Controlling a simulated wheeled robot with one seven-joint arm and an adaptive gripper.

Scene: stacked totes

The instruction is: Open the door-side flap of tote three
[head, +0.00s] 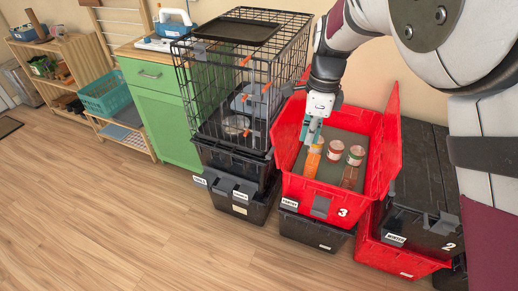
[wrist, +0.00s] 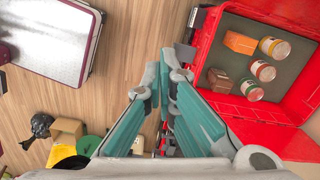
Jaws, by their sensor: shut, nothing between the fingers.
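Tote three (head: 318,193) is the red tote marked 3, standing on a black tote. Its inside is exposed, and one red flap (head: 391,140) stands raised along its right side. Red also rises on its left side (head: 286,132); whether that is flap or wall I cannot tell. My gripper (head: 311,138) is shut and empty, pointing down over the left part of the tote in the head view. In the wrist view its teal fingertips (wrist: 160,72) appear beside the tote's rim (wrist: 207,70).
Inside the tote lie an orange carton (head: 313,160), a brown box (head: 348,177) and several cans (head: 355,156). A wire crate (head: 240,75) stands close on the left on black totes. Black tote 2 (head: 422,222) is on the right.

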